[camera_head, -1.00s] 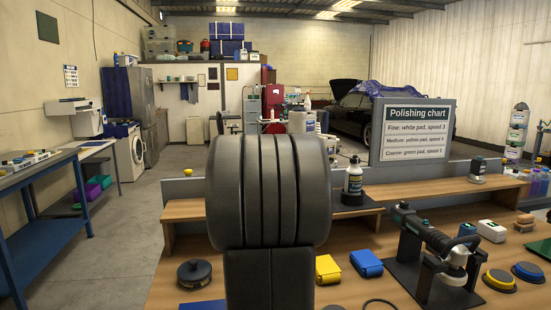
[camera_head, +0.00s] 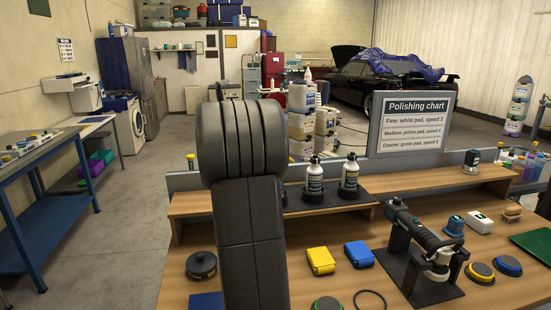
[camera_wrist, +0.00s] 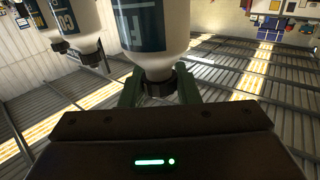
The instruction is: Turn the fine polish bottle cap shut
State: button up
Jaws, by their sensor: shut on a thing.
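In the wrist view, which appears upside down, a white bottle with a dark blue label (camera_wrist: 142,22) fills the top middle. Its dark cap (camera_wrist: 158,86) sits between the two green fingers of my gripper (camera_wrist: 159,92), which are shut on it. The label is cut off, so I cannot read the bottle's full name. Two similar bottles stand to its left in that view, one nearer (camera_wrist: 82,18) and one at the edge (camera_wrist: 42,14). In the head view, my arm hides my gripper and the held bottle; two bottles show right of it, one (camera_head: 314,184) beside the other (camera_head: 350,178).
The bottles stand on a raised wooden shelf (camera_head: 400,184). The polishing chart (camera_head: 411,122) rises behind it.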

dwell(0.4)
jog(key=o, duration=1)
jog(key=shift+c, duration=0.2)
jog(key=b+v, duration=0.1)
jog(key=v, duration=1.2)
jog(key=shift+s+a, duration=0.2)
jog(key=shift+s, duration=0.15)
jog(key=x, duration=1.4)
jog(key=shift+p, duration=0.4)
jog(key=shift+s+a, duration=0.1)
jog(key=shift+s, duration=0.05)
